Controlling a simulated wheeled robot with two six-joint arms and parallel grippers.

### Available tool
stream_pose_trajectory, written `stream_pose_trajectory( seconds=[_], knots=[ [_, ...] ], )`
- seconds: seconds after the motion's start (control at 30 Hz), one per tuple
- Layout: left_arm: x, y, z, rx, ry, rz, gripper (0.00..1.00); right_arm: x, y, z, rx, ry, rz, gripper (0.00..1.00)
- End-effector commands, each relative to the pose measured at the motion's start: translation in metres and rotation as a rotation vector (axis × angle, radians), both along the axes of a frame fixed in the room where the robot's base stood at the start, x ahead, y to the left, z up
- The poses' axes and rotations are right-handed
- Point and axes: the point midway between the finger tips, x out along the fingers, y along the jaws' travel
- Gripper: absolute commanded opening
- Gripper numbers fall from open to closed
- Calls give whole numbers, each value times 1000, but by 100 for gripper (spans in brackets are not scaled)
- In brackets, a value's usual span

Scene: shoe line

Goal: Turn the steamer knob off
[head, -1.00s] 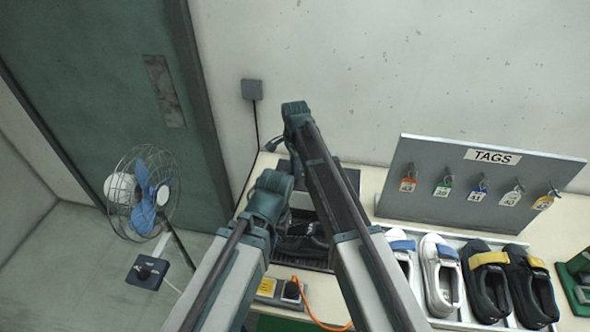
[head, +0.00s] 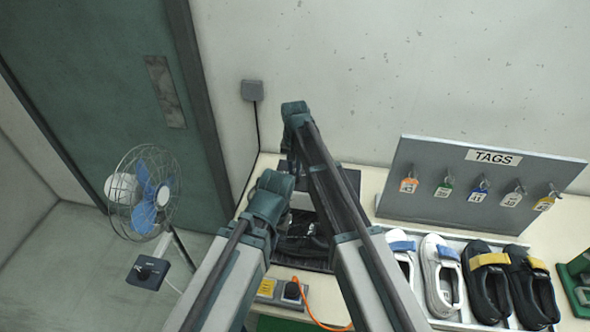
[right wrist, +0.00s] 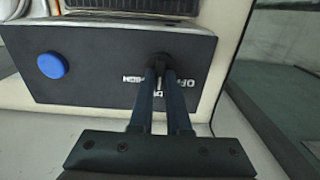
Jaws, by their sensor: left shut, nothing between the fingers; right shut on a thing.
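In the right wrist view, the steamer's grey front panel (right wrist: 100,88) shows white lettering, including part of "OFF" and "HIGH". The dark steamer knob (right wrist: 160,57) is on this panel, partly hidden by my fingers. My right gripper (right wrist: 162,68) is shut on the knob. In the head view, my right arm's end (head: 295,110) reaches to the back of the table, and its fingertips are hidden. My left gripper (head: 274,182) is lower and closer, shut and empty; its fingertips are not clear. The knob is hidden in the head view.
A blue button (right wrist: 52,65) is on the panel, left of the knob. A dark shoe (head: 305,238) sits behind my left arm. A shoe tray (head: 465,322), a tag board (head: 420,165) and an orange cable (head: 312,312) are to the right. A fan (head: 143,192) stands left.

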Motion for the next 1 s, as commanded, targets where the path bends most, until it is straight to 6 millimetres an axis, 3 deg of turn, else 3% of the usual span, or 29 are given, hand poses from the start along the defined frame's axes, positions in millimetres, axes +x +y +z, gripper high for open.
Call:
stream_pose_trajectory(
  seconds=[1.0],
  knots=[
    [0,0,0,0,0,0,0,-1,4,0,0,0,904,0]
  ],
)
